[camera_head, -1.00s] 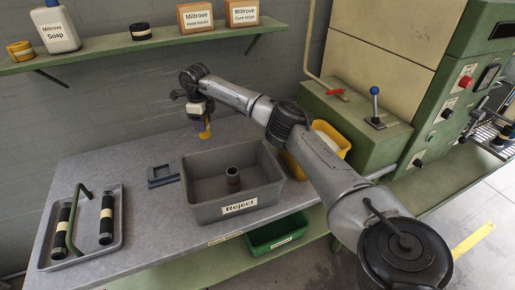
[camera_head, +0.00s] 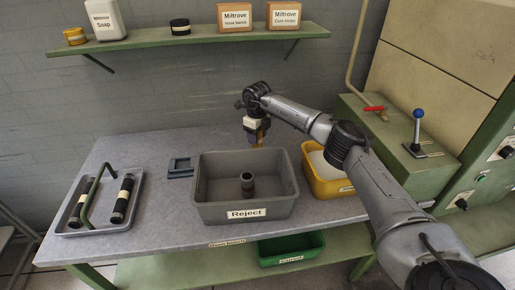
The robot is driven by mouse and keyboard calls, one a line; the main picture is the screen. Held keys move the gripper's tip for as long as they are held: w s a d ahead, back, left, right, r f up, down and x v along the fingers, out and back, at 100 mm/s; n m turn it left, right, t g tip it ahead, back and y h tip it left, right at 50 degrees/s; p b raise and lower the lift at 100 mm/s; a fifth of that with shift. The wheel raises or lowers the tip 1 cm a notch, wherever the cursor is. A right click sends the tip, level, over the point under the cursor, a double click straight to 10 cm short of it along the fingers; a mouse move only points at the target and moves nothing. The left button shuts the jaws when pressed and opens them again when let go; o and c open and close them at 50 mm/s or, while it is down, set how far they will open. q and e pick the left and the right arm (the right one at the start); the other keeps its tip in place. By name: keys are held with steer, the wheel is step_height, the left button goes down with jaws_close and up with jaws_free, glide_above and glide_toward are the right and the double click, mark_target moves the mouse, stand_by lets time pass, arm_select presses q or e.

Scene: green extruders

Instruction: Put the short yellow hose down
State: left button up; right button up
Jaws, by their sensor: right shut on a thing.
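My right gripper (camera_head: 257,134) is shut on the short yellow hose (camera_head: 259,140), of which only a small yellow-orange piece shows below the dark fingers. It points down and appears just above or behind the back rim of the grey Reject bin (camera_head: 246,213); the exact height and depth are hard to tell. My left gripper is not in view.
A short dark hose (camera_head: 247,184) stands in the Reject bin. Right of it is a yellow bin (camera_head: 325,185); a green bin (camera_head: 291,251) sits below. A tray (camera_head: 85,229) with black hoses and a blue-grey holder (camera_head: 180,168) are left. The bench (camera_head: 150,221) has bare patches.

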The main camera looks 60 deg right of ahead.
step_height(320, 180, down, 5)
steer(key=shift+r+b, duration=0.1)
steer(key=shift+b, duration=0.55)
steer(key=shift+w, duration=0.1)
steer(key=o, duration=1)
steer(key=shift+c, duration=0.2)
